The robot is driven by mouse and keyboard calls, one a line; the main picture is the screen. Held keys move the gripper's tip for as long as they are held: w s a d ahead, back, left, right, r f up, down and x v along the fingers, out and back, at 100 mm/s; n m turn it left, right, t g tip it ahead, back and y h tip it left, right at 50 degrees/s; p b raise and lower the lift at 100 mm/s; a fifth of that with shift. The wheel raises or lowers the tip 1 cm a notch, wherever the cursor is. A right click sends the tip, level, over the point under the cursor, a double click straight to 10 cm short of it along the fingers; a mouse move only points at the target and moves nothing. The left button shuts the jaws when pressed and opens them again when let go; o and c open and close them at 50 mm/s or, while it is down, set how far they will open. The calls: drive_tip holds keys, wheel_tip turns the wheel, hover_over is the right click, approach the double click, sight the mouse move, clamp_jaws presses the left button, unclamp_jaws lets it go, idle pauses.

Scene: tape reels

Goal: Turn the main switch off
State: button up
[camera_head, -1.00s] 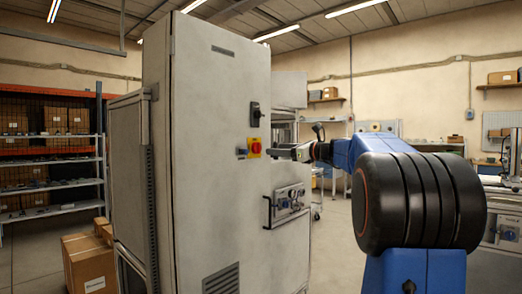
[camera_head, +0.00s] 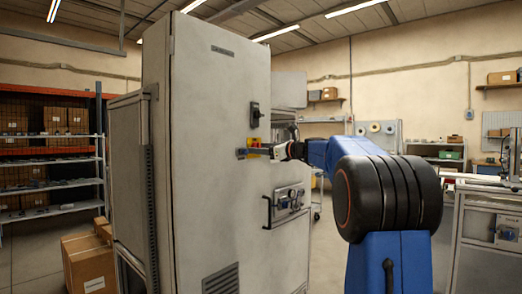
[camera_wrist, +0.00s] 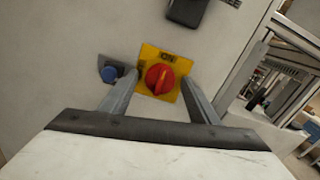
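The main switch is a red rotary knob (camera_wrist: 160,78) on a yellow plate (camera_wrist: 172,54) marked ON at its top edge. The knob's grip bar looks roughly upright, slightly tilted. My gripper (camera_wrist: 158,82) is open, with one finger on either side of the knob in the wrist view. No finger clearly touches it, and I cannot tell the exact depth gap.
A blue push button (camera_wrist: 109,72) sits just left of the switch. A black door handle (camera_head: 255,114) is above it on the grey cabinet (camera_head: 215,90). A panel with a black bar handle (camera_head: 267,212) is below. Cardboard boxes (camera_head: 88,265) stand left on the floor.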

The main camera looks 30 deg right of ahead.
drive_tip(key=c, duration=1)
drive_tip(key=shift+n, duration=0.4)
drive_tip(key=n, duration=1.7)
